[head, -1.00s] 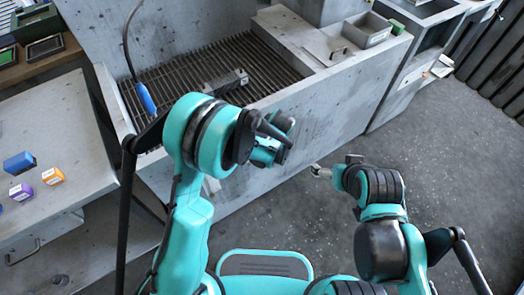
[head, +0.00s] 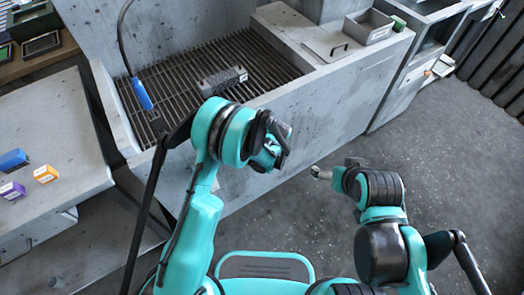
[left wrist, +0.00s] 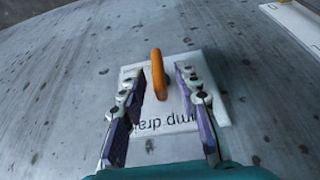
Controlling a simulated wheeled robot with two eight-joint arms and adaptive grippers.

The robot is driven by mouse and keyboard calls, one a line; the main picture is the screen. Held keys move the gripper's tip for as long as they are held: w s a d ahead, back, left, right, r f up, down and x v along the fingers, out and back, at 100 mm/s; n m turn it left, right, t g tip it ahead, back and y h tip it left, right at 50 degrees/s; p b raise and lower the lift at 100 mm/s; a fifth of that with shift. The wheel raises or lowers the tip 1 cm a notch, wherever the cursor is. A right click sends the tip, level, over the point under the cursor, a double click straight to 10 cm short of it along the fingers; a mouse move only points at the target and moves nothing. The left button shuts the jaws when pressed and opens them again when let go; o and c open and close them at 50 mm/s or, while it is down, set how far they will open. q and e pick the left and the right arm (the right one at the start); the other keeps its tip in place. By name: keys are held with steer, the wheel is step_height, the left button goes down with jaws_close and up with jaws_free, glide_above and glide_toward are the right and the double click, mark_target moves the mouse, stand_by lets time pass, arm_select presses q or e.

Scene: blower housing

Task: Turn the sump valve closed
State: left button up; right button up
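The sump valve shows as an orange handle (left wrist: 158,75) in the left wrist view, seen nearly edge-on in front of a white label plate with partly hidden "sump drain" lettering (left wrist: 208,92) on a grey panel. My left gripper (left wrist: 158,82) is open, one finger on each side of the handle, with visible gaps. Whether the handle lies at fingertip depth is unclear. In the head view my left gripper (head: 274,146) is by the front wall of the grey basin, and the valve is hidden there. My right gripper (head: 320,172) is over open floor, its fingers unclear.
The basin has a slatted grate (head: 185,78) with a grey block (head: 222,80) on it. A blue-handled hose (head: 142,95) hangs at its left. A side table (head: 50,130) with small boxes stands at left. Floor (head: 300,225) is clear at right.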

arm_select(q)
jaws_close()
steer(key=shift+w+d+f+m+g+y, duration=0.15)
steer(key=shift+m+g+y, duration=0.1)
steer(key=shift+g+y, duration=0.5)
steer(key=shift+w+d+m+g+y, duration=0.15)
steer(key=shift+g+y, duration=0.35)
steer(key=shift+y, duration=0.5)
steer(key=shift+w+d+f+m+g+y, duration=0.1)
steer(key=shift+d+m+g+y, duration=0.15)
steer(key=shift+g+y, duration=0.5)
jaws_free()
steer(key=shift+r, duration=0.15)
